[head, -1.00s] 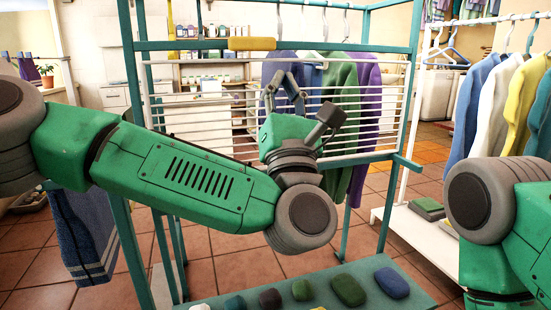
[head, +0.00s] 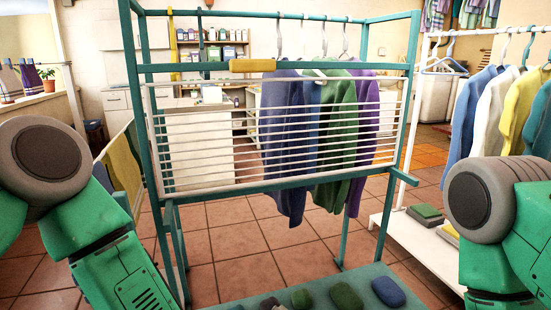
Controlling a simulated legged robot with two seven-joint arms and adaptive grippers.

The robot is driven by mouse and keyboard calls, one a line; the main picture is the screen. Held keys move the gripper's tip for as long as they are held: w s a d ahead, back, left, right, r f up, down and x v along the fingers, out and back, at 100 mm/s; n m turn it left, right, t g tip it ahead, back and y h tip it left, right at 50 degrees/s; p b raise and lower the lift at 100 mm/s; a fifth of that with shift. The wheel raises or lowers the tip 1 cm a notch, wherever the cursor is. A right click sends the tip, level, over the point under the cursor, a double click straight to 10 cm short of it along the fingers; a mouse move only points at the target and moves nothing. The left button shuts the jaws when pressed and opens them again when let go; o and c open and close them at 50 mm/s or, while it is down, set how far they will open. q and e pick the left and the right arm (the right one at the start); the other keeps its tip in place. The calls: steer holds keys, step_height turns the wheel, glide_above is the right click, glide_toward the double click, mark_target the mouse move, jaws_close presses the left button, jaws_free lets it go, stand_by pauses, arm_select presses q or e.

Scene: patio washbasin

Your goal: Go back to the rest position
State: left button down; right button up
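Neither gripper shows in the head view. My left arm (head: 100,245) is folded at the left side, its forearm running down out of the bottom edge. My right arm (head: 490,220) is at the right edge and also runs out of the picture. A teal drying rack (head: 132,100) stands in front of me with a white wire grid (head: 230,150) across it. A yellow block (head: 253,66) sits on the rack's bar above the grid.
Blue, green and purple garments (head: 335,110) hang behind the grid. Several soap-like blocks (head: 347,297) lie on the rack's lower teal shelf (head: 372,270). A white clothes rack (head: 428,120) with shirts (head: 520,105) stands at right. Tiled floor (head: 240,238) shows under the rack.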

arm_select(q)
steer(key=s+a+f+m+g+y+p, duration=0.2)
steer(key=s+a+f+m+g, duration=0.2)
steer(key=s+a+f, duration=0.4)
steer(key=s+a+f+m+g+y+p, duration=0.1)
steer(key=s+a+f+m+g+y, duration=0.1)
steer(key=s+a, duration=0.7)
steer(key=s+a+f+m+g+y+p, duration=0.1)
steer(key=s+a+f+m+g+y, duration=0.2)
steer(key=s+a, duration=0.6)
steer(key=a+g+y, duration=0.1)
steer(key=a+g, duration=0.1)
steer(key=a, duration=0.1)
steer(key=shift+g+p, duration=0.3)
steer(key=shift+f, duration=0.1)
